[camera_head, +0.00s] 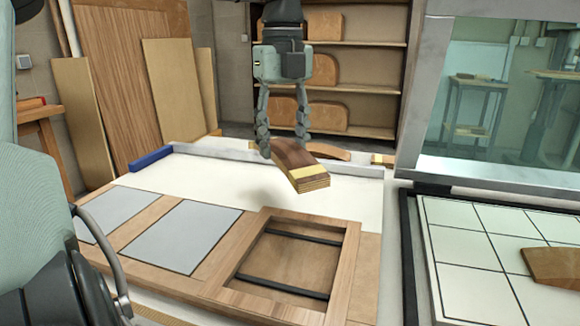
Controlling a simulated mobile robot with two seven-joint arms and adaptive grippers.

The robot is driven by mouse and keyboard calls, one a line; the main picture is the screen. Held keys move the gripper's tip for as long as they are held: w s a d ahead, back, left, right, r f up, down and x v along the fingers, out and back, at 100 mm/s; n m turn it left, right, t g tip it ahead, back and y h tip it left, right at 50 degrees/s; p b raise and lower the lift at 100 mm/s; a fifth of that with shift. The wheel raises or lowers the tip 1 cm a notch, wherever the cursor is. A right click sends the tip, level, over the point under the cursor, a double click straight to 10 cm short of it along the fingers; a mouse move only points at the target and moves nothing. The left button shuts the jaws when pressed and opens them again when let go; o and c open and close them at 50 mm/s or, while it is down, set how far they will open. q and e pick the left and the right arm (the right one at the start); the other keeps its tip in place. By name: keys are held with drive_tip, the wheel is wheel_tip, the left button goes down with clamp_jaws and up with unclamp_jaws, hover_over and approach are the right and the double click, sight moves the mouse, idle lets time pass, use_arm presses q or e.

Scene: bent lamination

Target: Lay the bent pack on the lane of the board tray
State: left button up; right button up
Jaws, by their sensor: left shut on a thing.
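My left gripper (282,150) hangs pointing down at the centre. It is shut on the bent pack (300,170), a curved brown wooden piece with a paler, layered front end. The pack is held tilted, its pale end lower and toward me, above a white surface, with a soft shadow below. In front of it is a wooden board tray (345,262) with a raised frame, a recessed floor and two dark strips across it. The pack is beyond the tray and apart from it. My right gripper is not in view.
Two grey panels (180,236) lie left of the tray. A pale rail with a blue end block (151,159) runs behind. Another curved piece (327,151) lies near it. At right, a gridded white surface (470,235) holds a brown piece (554,264), under a raised glass panel (500,100).

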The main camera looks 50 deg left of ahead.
sight(302, 149)
use_arm(q)
drive_tip(key=w+f, duration=0.1)
drive_tip(key=w, duration=0.1)
drive_tip(key=w+a+f, duration=0.1)
drive_tip(key=w, duration=0.1)
drive_tip(key=w+f, duration=0.2)
drive_tip(key=shift+w+a+p, duration=0.1)
drive_tip(key=shift+a+p, duration=0.15)
drive_tip(key=shift+p, duration=0.15)
wheel_tip(302, 149, down, 4)
drive_tip(key=shift+r, duration=0.15)
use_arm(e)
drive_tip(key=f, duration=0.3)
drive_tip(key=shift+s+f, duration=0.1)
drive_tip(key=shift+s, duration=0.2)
use_arm(q)
drive_tip(key=shift+f, duration=0.2)
drive_tip(key=o, duration=1)
drive_tip(key=shift+o, duration=1)
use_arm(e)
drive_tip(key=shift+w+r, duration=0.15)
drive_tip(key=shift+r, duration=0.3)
use_arm(q)
drive_tip(key=shift+r, duration=0.15)
